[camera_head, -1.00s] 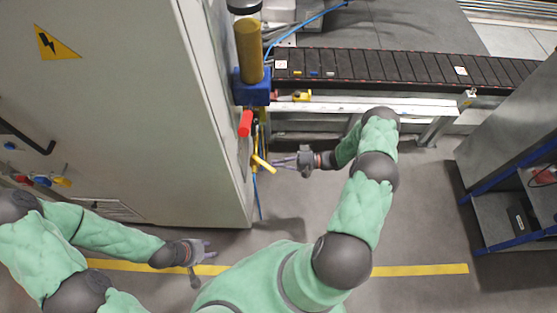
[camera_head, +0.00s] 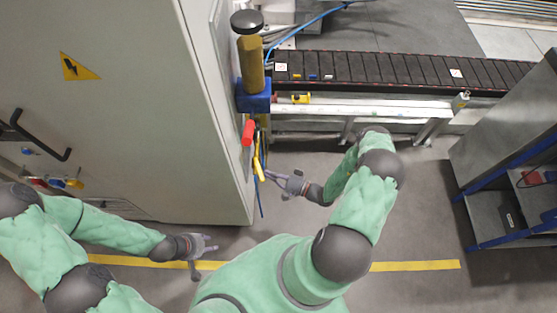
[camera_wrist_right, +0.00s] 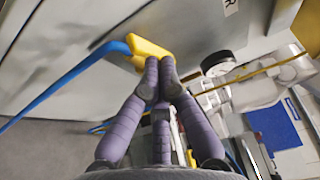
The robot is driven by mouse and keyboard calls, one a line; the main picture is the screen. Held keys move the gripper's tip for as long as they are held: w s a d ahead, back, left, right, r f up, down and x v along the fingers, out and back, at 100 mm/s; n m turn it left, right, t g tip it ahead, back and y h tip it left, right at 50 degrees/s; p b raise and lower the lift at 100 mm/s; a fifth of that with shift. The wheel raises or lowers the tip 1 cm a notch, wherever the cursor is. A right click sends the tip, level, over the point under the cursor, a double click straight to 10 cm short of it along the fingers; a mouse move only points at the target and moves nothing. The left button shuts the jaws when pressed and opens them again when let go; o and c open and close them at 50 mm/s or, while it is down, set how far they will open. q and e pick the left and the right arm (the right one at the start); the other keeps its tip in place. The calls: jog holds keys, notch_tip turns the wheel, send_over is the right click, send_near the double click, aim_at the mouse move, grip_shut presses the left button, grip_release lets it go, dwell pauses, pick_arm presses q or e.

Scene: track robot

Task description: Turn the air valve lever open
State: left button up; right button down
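The yellow lever (camera_head: 259,168) hangs at the side of the grey cabinet, below a red handle (camera_head: 248,132), and points nearly straight down. A yellow piece, apparently its end, shows in the right wrist view (camera_wrist_right: 150,50) with a blue hose (camera_wrist_right: 65,80) running from it. My right gripper (camera_head: 270,176) is just right of the lever's lower end. In the wrist view its fingertips (camera_wrist_right: 159,75) are together at the yellow piece; I cannot tell whether they touch it. My left gripper (camera_head: 206,243) is open and empty, low in front of the cabinet.
The grey cabinet (camera_head: 130,110) fills the left. A blue block (camera_head: 254,96) with a brass-coloured cylinder (camera_head: 251,62) sits above the lever. A conveyor (camera_head: 400,72) runs behind, and a metal shelf unit (camera_head: 500,205) stands right. Floor between is free.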

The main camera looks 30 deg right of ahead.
pick_arm(q)
jog(key=shift+r+p, duration=0.45)
jog(key=shift+r, duration=0.1)
pick_arm(e)
jog(key=shift+a, duration=1.5)
